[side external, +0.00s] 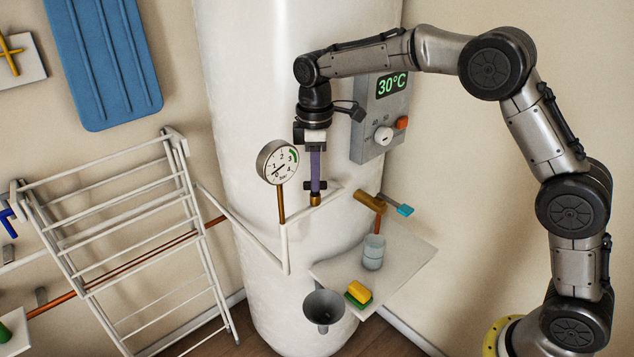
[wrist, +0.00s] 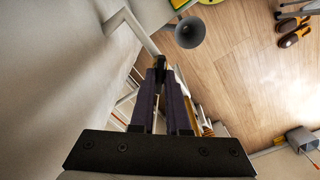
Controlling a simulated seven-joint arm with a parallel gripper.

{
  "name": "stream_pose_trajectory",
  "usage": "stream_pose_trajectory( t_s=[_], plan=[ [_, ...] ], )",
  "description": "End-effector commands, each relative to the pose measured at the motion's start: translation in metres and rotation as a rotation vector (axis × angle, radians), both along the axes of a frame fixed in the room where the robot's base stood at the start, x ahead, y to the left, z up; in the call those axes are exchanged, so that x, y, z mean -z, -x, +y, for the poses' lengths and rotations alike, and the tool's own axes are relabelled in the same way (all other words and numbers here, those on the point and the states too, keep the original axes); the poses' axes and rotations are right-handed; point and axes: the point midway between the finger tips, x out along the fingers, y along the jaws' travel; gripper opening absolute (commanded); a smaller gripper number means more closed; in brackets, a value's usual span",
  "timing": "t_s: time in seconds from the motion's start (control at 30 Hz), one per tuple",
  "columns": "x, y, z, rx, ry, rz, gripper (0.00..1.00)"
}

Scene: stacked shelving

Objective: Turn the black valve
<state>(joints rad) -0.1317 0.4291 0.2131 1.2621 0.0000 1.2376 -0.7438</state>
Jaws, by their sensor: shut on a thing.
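The black valve (side external: 323,186) is a small black handle on a brass fitting at the end of a white pipe, in front of the white tank. My gripper (side external: 316,181) points straight down from above, its purple fingers shut on the valve handle. Black ends of the handle show on both sides of the fingertips. In the wrist view my gripper (wrist: 160,76) has its two fingers converging on the black valve (wrist: 159,61), with the white pipe running away beyond it. The middle of the handle is hidden by the fingers.
A round pressure gauge (side external: 277,162) stands close left of my gripper. A control box (side external: 367,140) reading 30°C is behind right. A blue-handled tap (side external: 404,210) is to the right, above a shelf (side external: 410,256) with a glass (side external: 373,252) and sponge (side external: 359,291). A funnel (side external: 323,308) is below.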

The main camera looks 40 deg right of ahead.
Motion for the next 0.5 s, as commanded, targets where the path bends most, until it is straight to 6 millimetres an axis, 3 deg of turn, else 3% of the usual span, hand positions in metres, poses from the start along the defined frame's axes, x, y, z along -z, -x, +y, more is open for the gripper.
stream_pose_trajectory(
  t_s=[0.13,0.5],
  plan=[
    [-0.0004,-0.0002,-0.0003,-0.103,0.001,-0.001,0.00],
    [-0.0006,-0.0002,-0.0003,-0.149,0.000,-0.001,0.00]
  ],
)
